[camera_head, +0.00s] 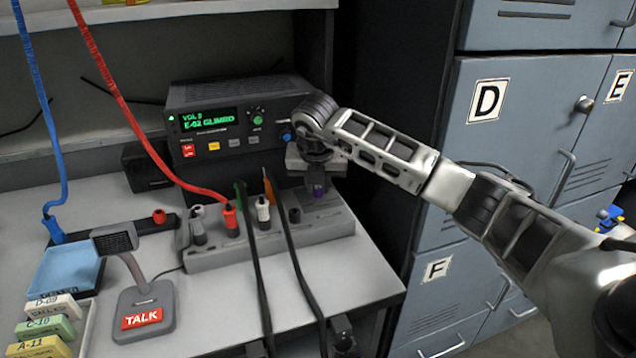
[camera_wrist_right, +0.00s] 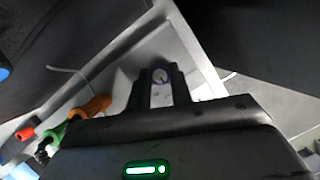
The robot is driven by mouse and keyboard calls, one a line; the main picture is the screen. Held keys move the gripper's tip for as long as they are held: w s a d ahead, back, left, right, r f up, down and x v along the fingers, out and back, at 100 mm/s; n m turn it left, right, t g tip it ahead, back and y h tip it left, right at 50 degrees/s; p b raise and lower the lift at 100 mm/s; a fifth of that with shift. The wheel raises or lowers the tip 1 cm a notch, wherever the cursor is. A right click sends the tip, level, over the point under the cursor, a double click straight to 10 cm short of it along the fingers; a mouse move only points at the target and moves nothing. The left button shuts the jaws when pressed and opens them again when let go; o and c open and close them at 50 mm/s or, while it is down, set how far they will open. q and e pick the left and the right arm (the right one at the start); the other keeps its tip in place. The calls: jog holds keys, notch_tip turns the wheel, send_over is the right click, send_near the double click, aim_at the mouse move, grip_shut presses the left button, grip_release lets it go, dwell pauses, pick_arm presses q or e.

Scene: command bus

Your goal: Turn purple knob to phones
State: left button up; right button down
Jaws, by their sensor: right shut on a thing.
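The purple knob (camera_head: 318,189) is at the right end of the grey panel, below the radio's right side. My right gripper (camera_head: 318,176) reaches down over it and is shut on it. In the right wrist view the purple knob (camera_wrist_right: 160,76) shows between the two dark fingers of my right gripper (camera_wrist_right: 160,88), with a pale pointer line on its top. The fingers hide the knob's sides. I cannot read a "phones" mark in either view. My left gripper is not in view.
The radio (camera_head: 225,130) stands behind the panel (camera_head: 300,232). A talk microphone (camera_head: 145,300) stands front left. Grey lockers (camera_head: 520,130) stand to the right.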

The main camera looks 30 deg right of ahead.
jog(key=c, duration=1.3)
grip_release()
jog(key=v, duration=1.6)
